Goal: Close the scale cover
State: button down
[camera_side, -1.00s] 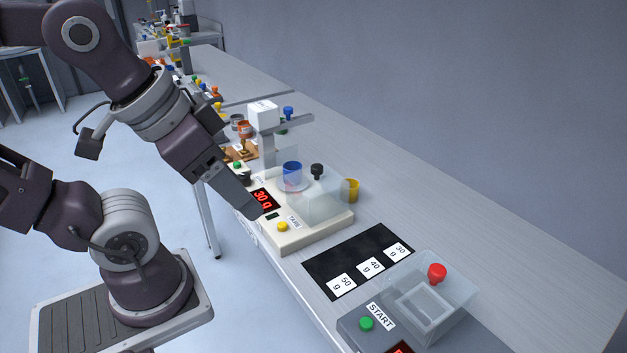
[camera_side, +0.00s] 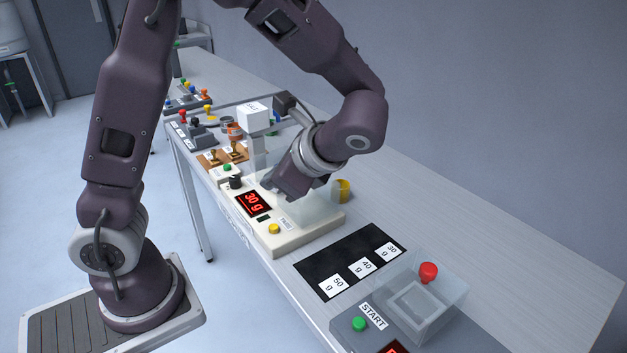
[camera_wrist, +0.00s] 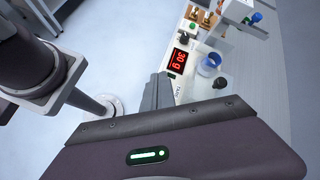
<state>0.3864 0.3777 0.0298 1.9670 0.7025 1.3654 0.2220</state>
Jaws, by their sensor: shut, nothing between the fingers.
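The scale (camera_side: 290,239) is a cream box with a red display reading 30 g and a yellow button. Its clear cover (camera_side: 322,215) is a see-through box at the right part of the scale. The cover's black knob (camera_wrist: 219,82) shows in the wrist view, close beside a blue cup (camera_wrist: 209,64). I cannot tell how far the cover reaches around the cup. My gripper (camera_side: 268,186) is shut and empty, above the scale near the display. It also shows in the wrist view (camera_wrist: 162,78), left of the knob and cup. My arm hides cup and knob in the side view.
A white salt hopper block (camera_side: 253,116) stands on a post behind the scale. A yellow cup (camera_side: 342,190) stands right of it. In front lie a black mat (camera_side: 345,262) with weight labels and a clear box with a red knob (camera_side: 428,271). The table's right side is clear.

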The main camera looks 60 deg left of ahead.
jog(key=w+d+f+m+t+y, duration=0.3)
jog(key=w+f+m+t+y, duration=0.3)
jog(key=w+f+m+y, duration=0.35)
jog(key=shift+m+h, duration=0.25)
jog(key=shift+h, duration=0.4)
jog(key=x, duration=0.6)
jog(key=w+x, duration=0.1)
jog(key=x, duration=0.2)
jog(key=shift+w+a+r, duration=0.15)
jog(key=shift+a, duration=0.1)
jog(key=a, duration=1.2)
jog(key=shift+a, duration=0.3)
jog(key=shift+r, duration=0.1)
